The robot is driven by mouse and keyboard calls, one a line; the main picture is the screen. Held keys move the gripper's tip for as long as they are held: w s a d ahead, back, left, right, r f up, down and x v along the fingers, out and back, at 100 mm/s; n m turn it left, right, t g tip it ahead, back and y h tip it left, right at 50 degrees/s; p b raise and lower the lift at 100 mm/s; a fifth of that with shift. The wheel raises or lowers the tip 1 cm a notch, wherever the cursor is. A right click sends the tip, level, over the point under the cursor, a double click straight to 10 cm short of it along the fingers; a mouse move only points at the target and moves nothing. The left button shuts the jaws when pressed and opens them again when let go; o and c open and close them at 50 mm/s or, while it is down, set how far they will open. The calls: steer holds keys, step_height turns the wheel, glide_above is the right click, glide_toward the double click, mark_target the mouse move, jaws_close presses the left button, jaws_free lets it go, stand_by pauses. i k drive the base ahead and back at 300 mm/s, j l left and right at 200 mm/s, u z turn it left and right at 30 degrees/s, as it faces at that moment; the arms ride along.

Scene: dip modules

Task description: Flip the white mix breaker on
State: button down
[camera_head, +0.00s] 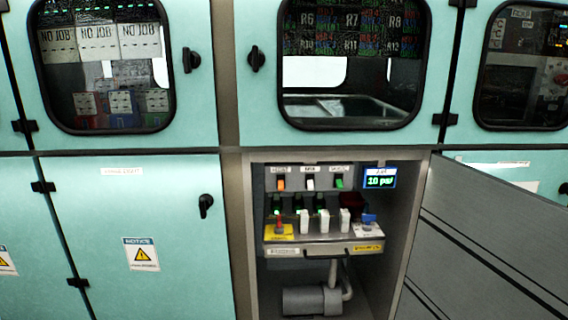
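The white breaker (310,184) sits in the upper row of the open lower cabinet, in the middle between an orange breaker (281,184) and a green breaker (339,183). A small label (310,169) is above it, too small to read surely. I cannot tell from this distance whether its switch is up or down. My gripper is not in view.
The cabinet's grey door (490,250) stands open to the right. A blue display (380,178) reads about 10 psi. Below are several white fittings (304,222), a red button on a yellow base (279,230), a shelf front (325,250) and a grey motor (311,300). Closed teal doors (130,220) flank it.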

mark_target(310, 183)
steer(key=i+l+z, duration=0.25)
steer(key=i, duration=0.25)
steer(key=i+l+z, duration=0.2)
steer(key=i, duration=0.25)
steer(key=j, duration=0.1)
